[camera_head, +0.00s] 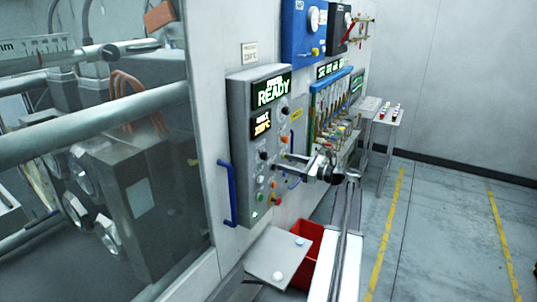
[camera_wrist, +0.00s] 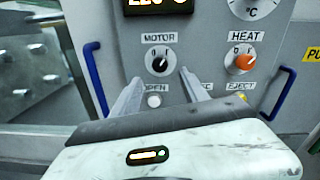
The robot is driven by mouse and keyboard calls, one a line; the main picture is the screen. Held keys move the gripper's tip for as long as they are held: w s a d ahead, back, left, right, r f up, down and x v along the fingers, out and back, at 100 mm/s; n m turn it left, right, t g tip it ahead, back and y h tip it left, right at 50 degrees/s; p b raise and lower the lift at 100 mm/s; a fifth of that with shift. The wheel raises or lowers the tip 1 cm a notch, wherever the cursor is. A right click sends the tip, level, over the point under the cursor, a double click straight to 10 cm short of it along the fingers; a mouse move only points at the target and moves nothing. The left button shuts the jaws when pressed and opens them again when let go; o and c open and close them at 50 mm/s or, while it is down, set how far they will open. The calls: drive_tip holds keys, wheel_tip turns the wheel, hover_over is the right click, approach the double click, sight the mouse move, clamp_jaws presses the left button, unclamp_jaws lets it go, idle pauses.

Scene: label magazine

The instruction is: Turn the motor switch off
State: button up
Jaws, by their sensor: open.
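The motor switch (camera_wrist: 159,63) is a black rotary knob under a MOTOR label in the wrist view, with position marks above it. Its pointer is light, and I cannot read its setting for sure. My gripper (camera_wrist: 160,78) is open, with one finger low on each side of the knob in the picture. The fingers appear not to touch it. In the head view my gripper (camera_head: 285,160) reaches the front of the grey control panel (camera_head: 241,125) from the right, near its small knobs. The motor switch cannot be told apart clearly there.
An orange HEAT knob (camera_wrist: 240,62) sits right of the motor switch. Below are a white OPEN button (camera_wrist: 153,101) and an EJECT button, partly hidden. Blue handles (camera_wrist: 95,78) flank the panel. A small shelf (camera_head: 278,257) and a red bin (camera_head: 308,240) are below. Floor at right is clear.

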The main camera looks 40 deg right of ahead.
sight(267, 157)
drive_tip(key=x, duration=0.7)
drive_tip(key=shift+w+a+f, duration=0.1)
drive_tip(key=shift+w, duration=0.25)
clamp_jaws()
